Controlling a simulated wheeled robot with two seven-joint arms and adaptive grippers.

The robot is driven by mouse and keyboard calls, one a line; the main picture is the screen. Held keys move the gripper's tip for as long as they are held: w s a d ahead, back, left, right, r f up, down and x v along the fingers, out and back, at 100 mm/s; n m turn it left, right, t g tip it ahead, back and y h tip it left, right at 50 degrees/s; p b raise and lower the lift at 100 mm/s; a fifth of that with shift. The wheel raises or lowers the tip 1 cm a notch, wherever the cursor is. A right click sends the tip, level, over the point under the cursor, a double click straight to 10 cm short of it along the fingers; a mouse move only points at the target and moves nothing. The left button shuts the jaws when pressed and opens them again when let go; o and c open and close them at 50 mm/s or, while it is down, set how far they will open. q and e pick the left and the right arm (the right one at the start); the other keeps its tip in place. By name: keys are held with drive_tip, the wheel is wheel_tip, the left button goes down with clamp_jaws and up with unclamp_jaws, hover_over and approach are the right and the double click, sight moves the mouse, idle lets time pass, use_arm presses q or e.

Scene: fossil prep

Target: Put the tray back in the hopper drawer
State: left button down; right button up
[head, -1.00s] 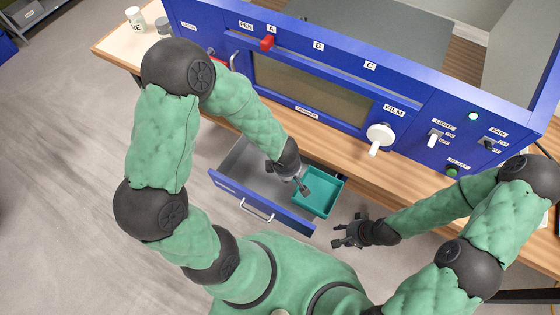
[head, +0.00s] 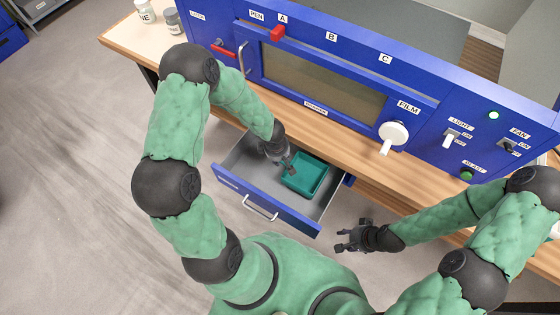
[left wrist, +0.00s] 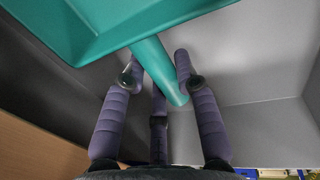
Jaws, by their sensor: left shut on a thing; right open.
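The teal tray (head: 306,176) is in or just over the open hopper drawer (head: 315,207), near its middle and right part. My left gripper (head: 290,167) is shut on the tray's left side. In the left wrist view the fingers (left wrist: 160,85) close around a teal bar-like handle (left wrist: 160,70) of the tray (left wrist: 85,25). The grey drawer walls show around it there. I cannot tell whether the tray's base touches the drawer floor. My right gripper (head: 347,237) is open and empty, in front of the drawer to its right.
The blue cabinet (head: 320,60) stands on the wooden bench (head: 345,143) above the drawer, with a white film knob (head: 394,133) and switches. The drawer's front handle (head: 260,208) faces me. Jars (head: 145,10) stand at the bench's left end. Floor to the left is clear.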

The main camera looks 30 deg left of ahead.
use_arm(q)
wheel_tip(320, 180, down, 2)
drive_tip(key=shift+f+b, duration=0.1)
drive_tip(key=shift+b, duration=0.45)
drive_tip(key=c, duration=0.9)
unclamp_jaws()
drive_tip(key=shift+c, duration=0.2)
wheel_tip(320, 180, up, 12)
drive_tip(key=s+p, duration=0.2)
drive_tip(key=p, duration=0.5)
drive_tip(key=shift+s, duration=0.15)
drive_tip(key=shift+a+p, duration=0.1)
drive_tip(key=shift+p, duration=0.2)
